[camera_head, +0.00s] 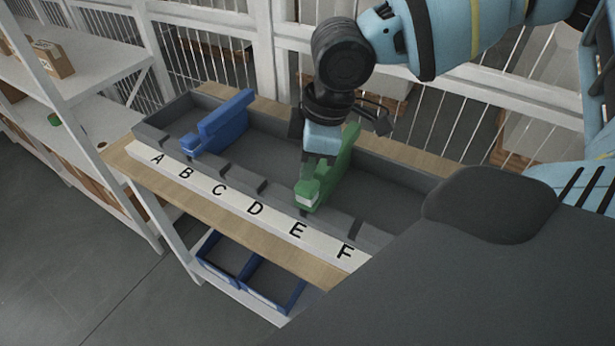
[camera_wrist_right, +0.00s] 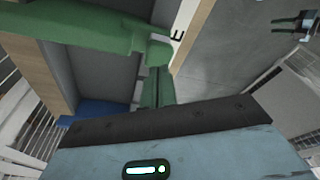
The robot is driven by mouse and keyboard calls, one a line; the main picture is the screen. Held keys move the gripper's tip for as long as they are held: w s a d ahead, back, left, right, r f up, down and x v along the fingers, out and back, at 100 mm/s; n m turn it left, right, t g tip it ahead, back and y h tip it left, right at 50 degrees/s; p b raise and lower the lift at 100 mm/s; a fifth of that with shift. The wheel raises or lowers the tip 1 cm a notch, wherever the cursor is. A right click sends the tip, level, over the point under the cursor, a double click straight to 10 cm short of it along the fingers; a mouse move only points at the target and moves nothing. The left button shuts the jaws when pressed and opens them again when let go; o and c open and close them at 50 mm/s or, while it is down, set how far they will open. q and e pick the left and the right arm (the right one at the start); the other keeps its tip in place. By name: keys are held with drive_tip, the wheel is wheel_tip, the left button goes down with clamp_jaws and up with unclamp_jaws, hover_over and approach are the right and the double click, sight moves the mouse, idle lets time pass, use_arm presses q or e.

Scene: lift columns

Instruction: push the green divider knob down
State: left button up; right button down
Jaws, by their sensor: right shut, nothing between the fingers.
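The green divider (camera_head: 343,160) stands across the grey tray, and its green knob (camera_head: 307,193) is at the front edge, nearest the letter E. The divider also fills the upper left of the right wrist view (camera_wrist_right: 70,32). My right gripper (camera_head: 319,156) points down, shut and empty, just above and behind the knob. I cannot tell whether its tips touch the green part. My left gripper does not show in the head view. A small dark two-pronged shape (camera_wrist_right: 298,22) in the right wrist view may be it, too small to read.
The grey tray (camera_head: 392,186) sits on a wooden shelf with a white strip lettered A to F. A blue divider (camera_head: 228,118) stands near B. Blue bins (camera_head: 271,285) are below. A white rack (camera_head: 100,75) is at left, and white bars stand behind.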

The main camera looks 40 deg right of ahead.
sight(309, 183)
drive_tip(key=shift+f, duration=0.2)
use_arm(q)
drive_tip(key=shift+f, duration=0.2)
use_arm(e)
drive_tip(key=shift+f, duration=0.35)
use_arm(q)
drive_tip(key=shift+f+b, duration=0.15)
drive_tip(key=shift+b, duration=0.2)
use_arm(e)
drive_tip(key=shift+f, duration=0.2)
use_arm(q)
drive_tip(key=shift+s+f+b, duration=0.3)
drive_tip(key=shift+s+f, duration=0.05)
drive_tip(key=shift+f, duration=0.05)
use_arm(e)
drive_tip(key=shift+f, duration=0.65)
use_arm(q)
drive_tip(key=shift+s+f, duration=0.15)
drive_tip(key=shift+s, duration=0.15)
use_arm(e)
drive_tip(key=shift+f, duration=0.1)
